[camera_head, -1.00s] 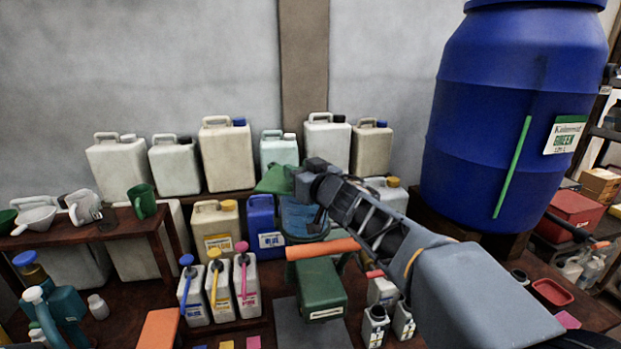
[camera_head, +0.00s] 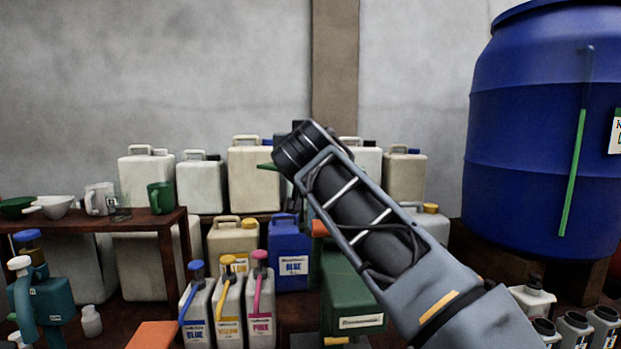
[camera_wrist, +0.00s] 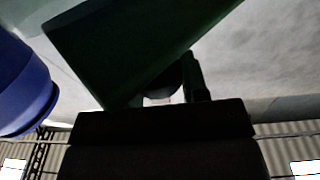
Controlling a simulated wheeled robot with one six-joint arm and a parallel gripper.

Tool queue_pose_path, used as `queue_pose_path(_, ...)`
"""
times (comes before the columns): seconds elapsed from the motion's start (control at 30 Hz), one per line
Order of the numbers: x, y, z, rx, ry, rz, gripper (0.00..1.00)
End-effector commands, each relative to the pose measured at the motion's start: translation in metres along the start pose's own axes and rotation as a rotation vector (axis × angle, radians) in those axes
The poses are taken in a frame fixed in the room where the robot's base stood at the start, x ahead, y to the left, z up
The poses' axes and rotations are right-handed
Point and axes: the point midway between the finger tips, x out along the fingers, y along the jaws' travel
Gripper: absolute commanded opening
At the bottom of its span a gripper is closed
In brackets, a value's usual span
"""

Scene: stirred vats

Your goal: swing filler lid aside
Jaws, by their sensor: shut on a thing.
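A dark green panel, which looks like the filler lid (camera_wrist: 130,40), fills the upper wrist view, tilted and close to the camera. A small green part of it shows in the head view (camera_head: 267,166), left of my wrist. My gripper (camera_wrist: 162,120) is a dark block just below the panel and is shut on it. The exact contact is too dark to see. In the head view my wrist hides the fingers. The green filler body (camera_head: 350,295), with a white label, stands below my arm and is partly covered by it.
Small bottles with blue, yellow and pink pumps (camera_head: 228,305) stand left of the filler. Blue (camera_head: 290,255) and beige (camera_head: 232,246) canisters are behind them. Pale canisters line the wall. A large blue vat (camera_head: 545,140) stands at the right. A wooden shelf (camera_head: 95,228) is at the left.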

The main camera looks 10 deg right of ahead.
Motion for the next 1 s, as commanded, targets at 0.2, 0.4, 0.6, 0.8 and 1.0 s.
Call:
queue_pose_path(0.2, 0.002, -0.018, 0.005, 0.003, -0.008, 0.094, 0.0)
queue_pose_path(0.4, 0.007, -0.039, 0.002, 0.004, -0.009, 0.223, 0.0)
queue_pose_path(0.6, 0.019, -0.067, -0.006, 0.003, -0.01, 0.413, 0.0)
queue_pose_path(0.8, 0.031, -0.085, -0.007, 0.004, -0.011, 0.569, 0.0)
queue_pose_path(1.0, 0.043, -0.099, -0.007, 0.004, -0.012, 0.687, 0.0)
